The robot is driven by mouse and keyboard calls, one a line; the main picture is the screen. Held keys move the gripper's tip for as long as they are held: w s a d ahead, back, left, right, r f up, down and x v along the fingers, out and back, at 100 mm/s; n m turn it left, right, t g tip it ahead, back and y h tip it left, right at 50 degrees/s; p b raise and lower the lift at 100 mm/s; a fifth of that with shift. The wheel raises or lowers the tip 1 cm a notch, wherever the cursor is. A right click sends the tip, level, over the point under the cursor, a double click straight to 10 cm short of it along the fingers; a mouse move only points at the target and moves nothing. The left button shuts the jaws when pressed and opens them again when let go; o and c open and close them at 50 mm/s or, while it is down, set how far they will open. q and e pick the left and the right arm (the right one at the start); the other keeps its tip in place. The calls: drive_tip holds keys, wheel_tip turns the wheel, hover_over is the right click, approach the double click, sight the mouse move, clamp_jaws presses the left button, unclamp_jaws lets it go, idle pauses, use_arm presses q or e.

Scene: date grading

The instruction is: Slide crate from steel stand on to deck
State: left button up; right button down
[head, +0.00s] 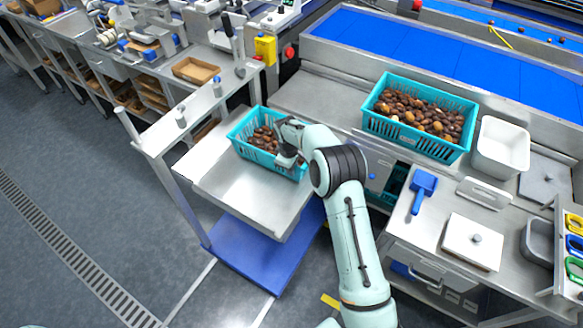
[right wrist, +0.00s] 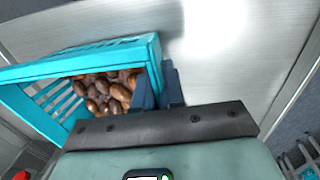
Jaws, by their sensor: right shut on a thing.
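A turquoise slatted crate (head: 243,148) holding brown dates sits on the steel top (head: 232,190) of a stand with a blue lower shelf, close to the top's far side. My right gripper (head: 287,158) reaches over the crate's right end and hides part of it. In the right wrist view the gripper (right wrist: 163,88) is shut on the end wall of the crate (right wrist: 110,52), and dates show inside. A bare steel deck (head: 318,100) lies beyond the crate, alongside the blue belt. My left gripper is not in view.
A second turquoise crate (head: 413,149) full of dates stands right of the bare deck, with a white tub (head: 500,147) beside it.

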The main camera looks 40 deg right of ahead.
drive_tip(key=shift+w+r, duration=0.15)
drive_tip(key=shift+r, duration=0.05)
drive_tip(key=c, duration=1.4)
unclamp_jaws()
drive_tip(key=shift+o, duration=1.3)
drive_tip(key=shift+f, duration=0.1)
wheel_tip(320, 180, up, 13)
drive_tip(key=a, duration=0.1)
drive_tip(key=shift+s+a+r, duration=0.2)
drive_tip(key=shift+s, duration=0.25)
